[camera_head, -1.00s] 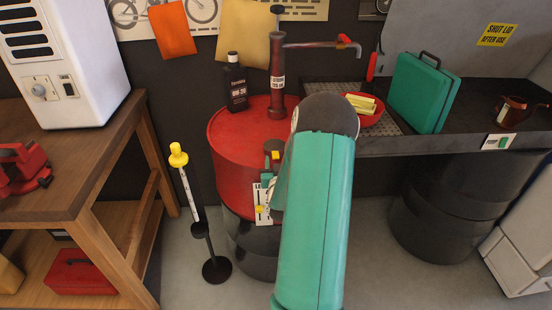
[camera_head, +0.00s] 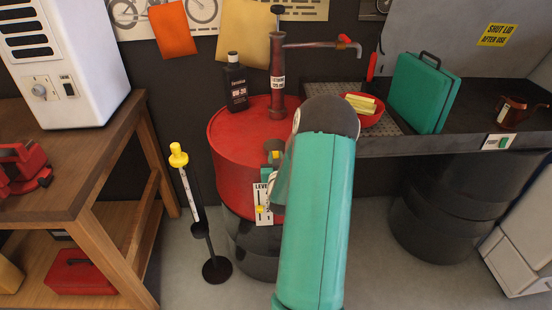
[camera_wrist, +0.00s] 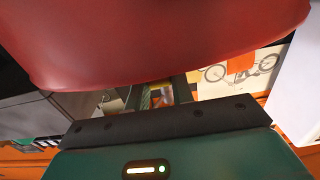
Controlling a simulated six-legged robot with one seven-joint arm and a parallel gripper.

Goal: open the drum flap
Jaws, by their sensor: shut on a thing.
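The red drum (camera_head: 236,150) stands between the wooden bench and the black sink unit. My green arm covers its front right side. My gripper (camera_head: 273,156) is at the drum's near upper edge, partly hidden by the arm. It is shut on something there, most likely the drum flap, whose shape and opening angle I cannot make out. In the wrist view, a large red curved surface, which looks like the drum (camera_wrist: 170,40), fills the top, close to my gripper (camera_wrist: 163,96). A white level plate (camera_head: 262,204) with a yellow marker shows just left of my arm.
On the drum stand a dark bottle (camera_head: 236,82) and a hand pump (camera_head: 277,75). A yellow-topped stand (camera_head: 202,225) is left of the drum. A red bowl (camera_head: 369,112) and a green case (camera_head: 424,92) are at right. Floor between bench and drum is partly clear.

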